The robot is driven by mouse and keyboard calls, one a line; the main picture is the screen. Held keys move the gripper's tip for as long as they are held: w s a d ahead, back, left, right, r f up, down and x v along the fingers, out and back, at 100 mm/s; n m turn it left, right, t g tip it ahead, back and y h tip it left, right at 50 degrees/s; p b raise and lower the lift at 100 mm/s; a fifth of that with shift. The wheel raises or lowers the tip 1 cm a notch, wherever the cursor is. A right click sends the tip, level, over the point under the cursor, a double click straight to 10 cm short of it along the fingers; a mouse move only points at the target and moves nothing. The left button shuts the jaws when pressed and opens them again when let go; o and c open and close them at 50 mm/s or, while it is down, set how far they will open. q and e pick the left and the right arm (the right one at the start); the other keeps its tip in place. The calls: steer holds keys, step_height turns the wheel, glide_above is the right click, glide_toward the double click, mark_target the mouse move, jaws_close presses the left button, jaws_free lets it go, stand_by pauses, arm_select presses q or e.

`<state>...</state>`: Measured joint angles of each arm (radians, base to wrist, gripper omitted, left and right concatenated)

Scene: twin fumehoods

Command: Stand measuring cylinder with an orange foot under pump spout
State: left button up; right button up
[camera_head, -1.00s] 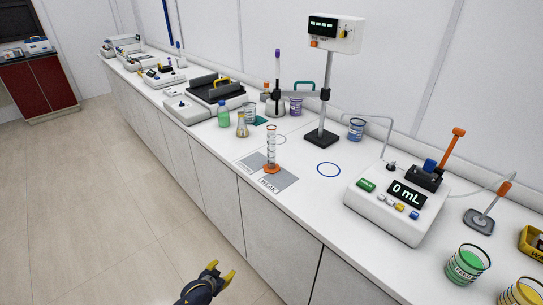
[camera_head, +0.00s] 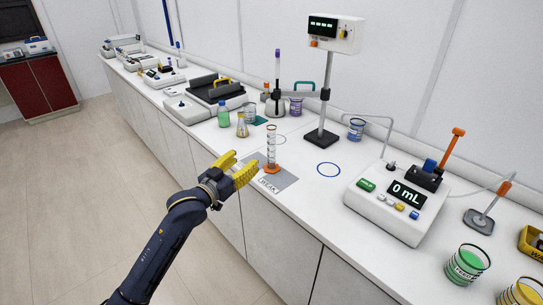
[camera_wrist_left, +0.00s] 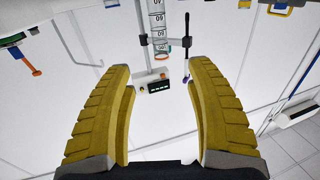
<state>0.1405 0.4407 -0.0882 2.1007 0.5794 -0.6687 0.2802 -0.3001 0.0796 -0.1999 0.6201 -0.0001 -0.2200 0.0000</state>
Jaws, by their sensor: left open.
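My left gripper (camera_head: 245,161) is open and empty, just left of the cylinder at the bench edge. In the left wrist view the cylinder (camera_wrist_left: 158,22) shows upside down, beyond and between the open yellow fingers (camera_wrist_left: 162,85). The white pump (camera_head: 396,206) reads 0 mL and stands to the right. My right gripper is not in view.
A tall stand with a display head (camera_head: 335,34) rises behind the cylinder. A blue ring (camera_head: 329,169) marks clear bench between mat and pump. A green-filled beaker (camera_head: 467,264) is at front right.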

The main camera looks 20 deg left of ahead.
mark_target(269, 140)
arm_select(q)
steer(key=x, duration=1.7)
jaws_close()
stand_by(0.3)
